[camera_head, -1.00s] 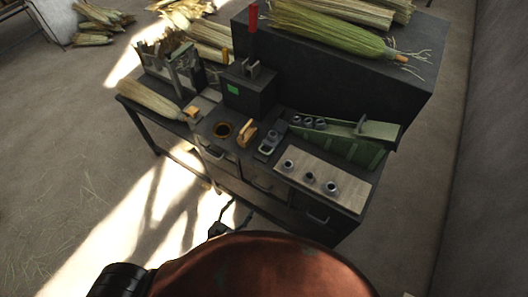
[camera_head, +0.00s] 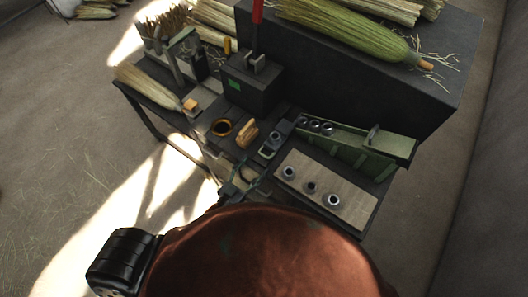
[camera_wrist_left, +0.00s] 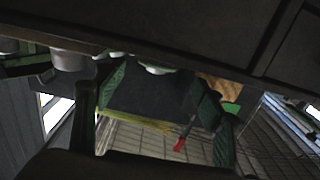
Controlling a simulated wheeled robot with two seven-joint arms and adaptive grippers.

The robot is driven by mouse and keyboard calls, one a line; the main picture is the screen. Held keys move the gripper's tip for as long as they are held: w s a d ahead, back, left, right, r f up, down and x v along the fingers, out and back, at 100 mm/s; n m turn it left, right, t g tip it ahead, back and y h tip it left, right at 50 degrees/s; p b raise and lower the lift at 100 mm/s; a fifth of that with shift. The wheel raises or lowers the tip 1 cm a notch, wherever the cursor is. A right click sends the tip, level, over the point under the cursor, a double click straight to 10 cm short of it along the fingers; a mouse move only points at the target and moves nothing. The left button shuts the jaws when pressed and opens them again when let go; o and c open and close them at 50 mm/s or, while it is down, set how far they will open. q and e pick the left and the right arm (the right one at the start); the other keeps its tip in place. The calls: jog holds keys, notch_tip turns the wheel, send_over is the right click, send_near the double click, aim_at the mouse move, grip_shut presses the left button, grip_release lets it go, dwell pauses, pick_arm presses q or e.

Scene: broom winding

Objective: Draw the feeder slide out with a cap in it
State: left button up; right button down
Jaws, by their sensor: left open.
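The green feeder (camera_head: 355,143) stands on the right of the bench, with several grey caps (camera_head: 315,125) in a row at its upper left end. The feeder slide (camera_head: 268,150) appears as a small grey block at the feeder's left end; a light round part, perhaps a cap, shows on it. My left gripper (camera_head: 243,181) is at the bench's front edge, below and left of the slide, apart from it. Its lower part is hidden by my body. In the left wrist view its two green-padded fingers (camera_wrist_left: 155,95) are spread, with nothing clearly between them. My right gripper is not in view.
A pale board (camera_head: 325,198) with three caps lies right of the slide. A wooden handle piece (camera_head: 246,135) and a ringed hole (camera_head: 222,127) lie left of it. A dark box with a red lever (camera_head: 257,25) stands behind. Broom heads (camera_head: 350,32) lie on the raised back block.

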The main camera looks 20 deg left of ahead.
aim_at(263, 157)
pick_arm(q)
jog(key=x, duration=0.5)
jog(key=shift+w+d, duration=0.15)
jog(key=shift+d, duration=0.05)
jog(key=shift+w+d, duration=0.15)
jog(key=shift+w, duration=0.3)
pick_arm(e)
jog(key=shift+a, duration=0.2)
pick_arm(q)
jog(key=c, duration=1.7)
jog(key=shift+s, duration=0.1)
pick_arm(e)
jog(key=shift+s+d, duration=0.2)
